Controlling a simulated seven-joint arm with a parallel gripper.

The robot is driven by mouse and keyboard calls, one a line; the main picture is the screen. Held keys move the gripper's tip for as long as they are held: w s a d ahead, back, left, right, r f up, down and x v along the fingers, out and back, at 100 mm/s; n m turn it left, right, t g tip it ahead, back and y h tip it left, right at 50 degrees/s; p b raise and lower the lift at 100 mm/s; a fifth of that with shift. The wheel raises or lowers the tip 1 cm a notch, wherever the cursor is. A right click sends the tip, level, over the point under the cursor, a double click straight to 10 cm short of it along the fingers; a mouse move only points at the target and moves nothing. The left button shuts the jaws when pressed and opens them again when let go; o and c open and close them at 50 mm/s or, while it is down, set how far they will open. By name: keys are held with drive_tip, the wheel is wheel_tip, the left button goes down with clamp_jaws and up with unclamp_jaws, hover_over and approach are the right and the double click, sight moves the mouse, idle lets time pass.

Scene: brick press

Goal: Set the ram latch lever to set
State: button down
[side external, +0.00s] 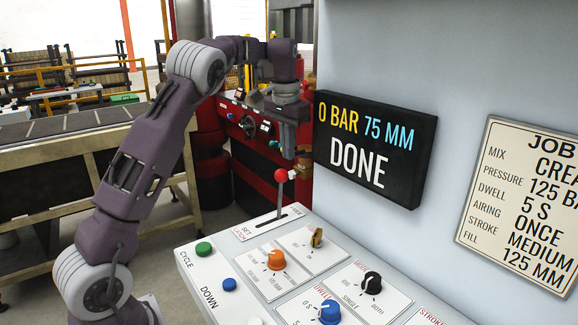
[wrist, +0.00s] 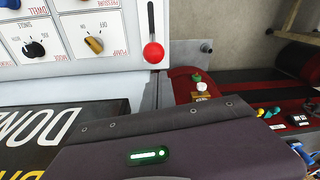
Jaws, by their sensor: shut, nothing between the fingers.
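The ram latch lever (side external: 280,198) has a thin metal stem and a red ball knob (side external: 281,175). It stands nearly upright in a dark slot in the white panel, towards the slot's far end. A label at the near end reads SET, with red lettering beside it. In the wrist view the red knob (wrist: 153,52) is at the upper middle, below the slot as pictured. My gripper (side external: 289,156) points down, shut and empty, above the knob and apart from it.
The white panel carries a green button (side external: 203,248), a blue button (side external: 229,284) and several knobs, including an orange one (side external: 276,259). A black display (side external: 370,148) reading 0 BAR, 75 MM, DONE is on the wall close right of my gripper. Red machinery stands behind.

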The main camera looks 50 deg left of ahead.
sight(279, 193)
drive_tip(key=f, duration=0.5)
drive_tip(key=shift+w+a, duration=0.15)
drive_tip(key=shift+w, duration=0.1)
drive_tip(key=shift+s, duration=0.15)
